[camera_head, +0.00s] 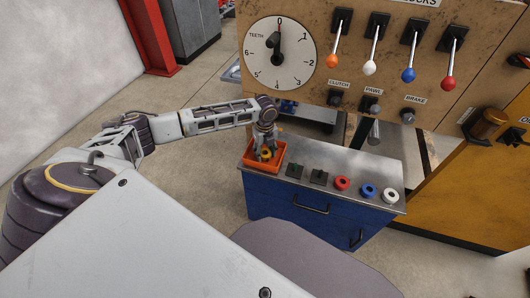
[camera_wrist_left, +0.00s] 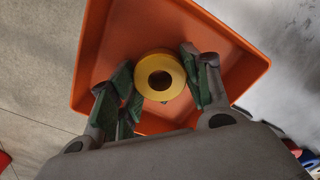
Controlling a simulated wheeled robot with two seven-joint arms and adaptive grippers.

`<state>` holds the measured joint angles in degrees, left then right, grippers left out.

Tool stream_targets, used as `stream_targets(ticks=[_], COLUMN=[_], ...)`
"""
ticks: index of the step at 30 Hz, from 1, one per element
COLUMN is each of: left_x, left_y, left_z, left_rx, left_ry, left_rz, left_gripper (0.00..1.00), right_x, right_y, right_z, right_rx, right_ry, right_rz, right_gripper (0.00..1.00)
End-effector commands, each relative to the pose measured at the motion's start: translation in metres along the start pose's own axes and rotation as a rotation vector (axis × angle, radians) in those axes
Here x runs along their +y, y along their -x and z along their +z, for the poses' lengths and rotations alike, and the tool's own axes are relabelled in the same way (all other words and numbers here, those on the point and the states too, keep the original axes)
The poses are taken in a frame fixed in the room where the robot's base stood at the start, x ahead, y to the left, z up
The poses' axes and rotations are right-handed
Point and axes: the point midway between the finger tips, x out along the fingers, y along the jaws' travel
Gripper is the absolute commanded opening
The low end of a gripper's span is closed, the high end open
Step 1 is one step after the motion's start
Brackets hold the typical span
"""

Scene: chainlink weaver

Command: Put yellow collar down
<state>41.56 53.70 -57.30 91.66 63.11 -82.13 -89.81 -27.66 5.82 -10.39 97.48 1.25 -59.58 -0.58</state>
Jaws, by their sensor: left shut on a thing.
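The yellow collar (camera_wrist_left: 160,76) is a ring with a dark hole, held between the green-padded fingers of my left gripper (camera_wrist_left: 160,88). In the left wrist view it sits over the inside of an orange tray (camera_wrist_left: 245,70). In the head view my left gripper (camera_head: 266,150) points down into the orange tray (camera_head: 277,152) at the left end of the cabinet top, with the yellow collar (camera_head: 266,153) between its fingers. I cannot tell whether the collar touches the tray floor. My right gripper is not in view.
On the blue cabinet's grey top (camera_head: 330,160) stand two dark blocks (camera_head: 294,171), a red collar (camera_head: 342,183), a blue collar (camera_head: 368,191) and a white collar (camera_head: 389,196) in a row. Behind rises a panel with a dial (camera_head: 279,54) and several coloured levers.

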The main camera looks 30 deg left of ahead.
Motion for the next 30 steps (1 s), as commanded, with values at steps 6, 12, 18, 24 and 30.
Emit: stream_targets(ticks=[6, 12, 18, 24, 30], left_x=[-0.0003, 0.0, 0.0001, 0.0001, 0.0001], left_y=[0.0008, -0.0018, -0.0018, -0.0017, -0.0004], left_z=[0.0001, -0.0002, 0.0, 0.0, 0.0003], left_rx=[0.0, 0.001, 0.0, 0.0, 0.0], left_ry=[0.0, 0.0, 0.0, 0.0, 0.0], left_rz=[-0.001, 0.0, 0.001, 0.0, 0.0], left_gripper=[0.16, 0.52, 0.69, 0.69, 0.69], right_x=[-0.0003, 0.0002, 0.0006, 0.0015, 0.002], right_y=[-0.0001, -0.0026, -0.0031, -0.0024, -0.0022], right_z=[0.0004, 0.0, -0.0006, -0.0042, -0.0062], right_rx=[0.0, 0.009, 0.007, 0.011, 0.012], right_ry=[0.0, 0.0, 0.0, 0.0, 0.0], right_rz=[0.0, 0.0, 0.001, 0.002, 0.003], right_gripper=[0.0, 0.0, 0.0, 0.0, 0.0])
